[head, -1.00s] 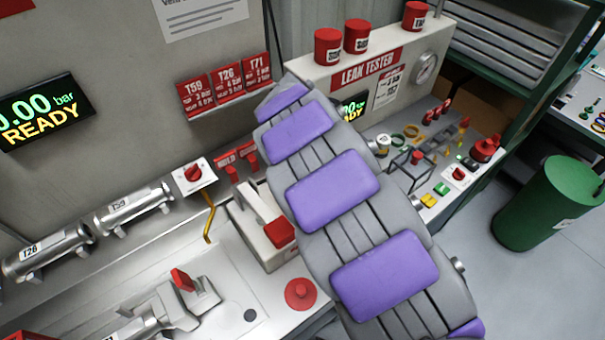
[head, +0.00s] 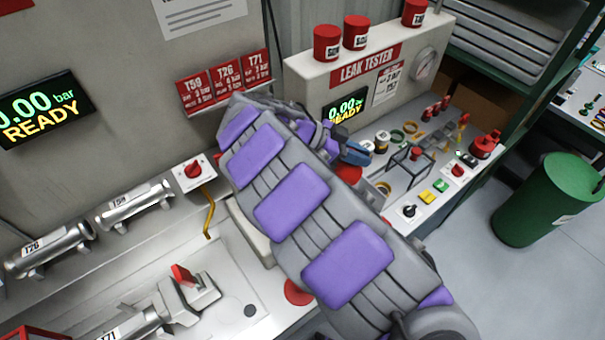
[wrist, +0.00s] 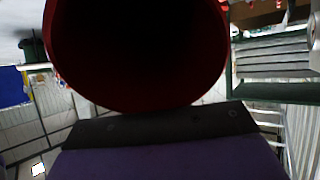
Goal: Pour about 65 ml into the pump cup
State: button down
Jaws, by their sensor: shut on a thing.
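My gripper (head: 350,150) shows past the far end of my purple and grey arm, over the left part of the leak tester bench. Its jaws are mostly hidden. A red round vessel with a dark hollow mouth (wrist: 140,95) fills the upper middle of the wrist view, close against my gripper. My gripper is shut on it. A rounded red surface (head: 348,173) beside the gripper in the head view seems to be this vessel. Its contents are too dark to see. I cannot tell for certain which thing is the pump cup; my arm covers part of the bench.
The leak tester (head: 322,76) carries several red canisters on top. A wire-frame stand (head: 410,165), rings and coloured buttons are on its bench. A green bin (head: 552,200) stands on the floor at right. A clamp with a red lever (head: 183,275) is in the sink at lower left.

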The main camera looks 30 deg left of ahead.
jog(key=shift+a+r+h+b, duration=0.15)
jog(key=shift+a+h+b, duration=0.15)
jog(key=shift+b, duration=0.1)
jog(key=shift+r, duration=0.1)
jog(key=shift+s+a+r+t+h+b, duration=0.1)
jog(key=shift+r+t+h+b, duration=0.25)
jog(key=shift+b, duration=0.25)
jog(key=shift+s+a+r+h, duration=0.1)
jog(key=shift+a+r+h, duration=0.05)
jog(key=shift+r+h, duration=0.1)
jog(key=shift+s+a+b, duration=0.1)
jog(key=shift+a+b, duration=0.1)
jog(key=shift+b, duration=0.1)
jog(key=shift+s+a+r+t+h+b, duration=0.15)
jog(key=shift+a+r+t+h+b, duration=0.15)
jog(key=shift+h, duration=0.2)
jog(key=shift+s+a+r+h+p, duration=0.15)
jog(key=shift+a+r+h+p, duration=0.25)
jog(key=shift+p, duration=0.7)
jog(key=shift+r+p, duration=0.4)
jog(key=shift+p, duration=0.2)
jog(key=shift+s+a+r+t+p, duration=0.2)
jog(key=shift+a+t+p, duration=0.1)
jog(key=shift+p, duration=0.6)
